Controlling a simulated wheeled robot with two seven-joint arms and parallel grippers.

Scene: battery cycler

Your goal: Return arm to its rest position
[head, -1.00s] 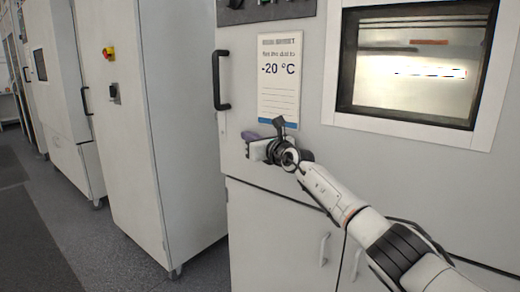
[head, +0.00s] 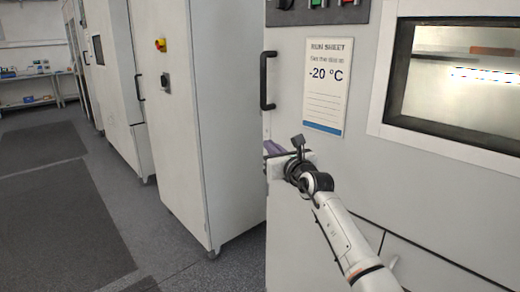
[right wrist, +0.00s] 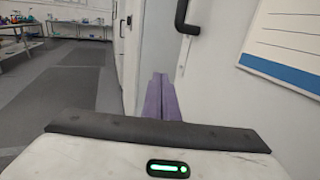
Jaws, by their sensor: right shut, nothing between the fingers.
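My right arm reaches in from the lower right in the head view, and its gripper (head: 274,149) is in front of the white cabinet (head: 440,190), below the run sheet. Its purple fingers (right wrist: 160,98) lie together in the right wrist view, shut with nothing between them. In the head view the fingers are mostly hidden behind the wrist. I cannot tell how far the gripper stands from the cabinet face. My left gripper does not show.
The cabinet has a black handle (head: 267,80), a run sheet (head: 325,87) reading -20 °C and a window (head: 460,85). A second tall cabinet (head: 205,120) stands to the left. Open floor with dark mats (head: 60,220) lies further left. A bench (head: 30,95) stands at the back.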

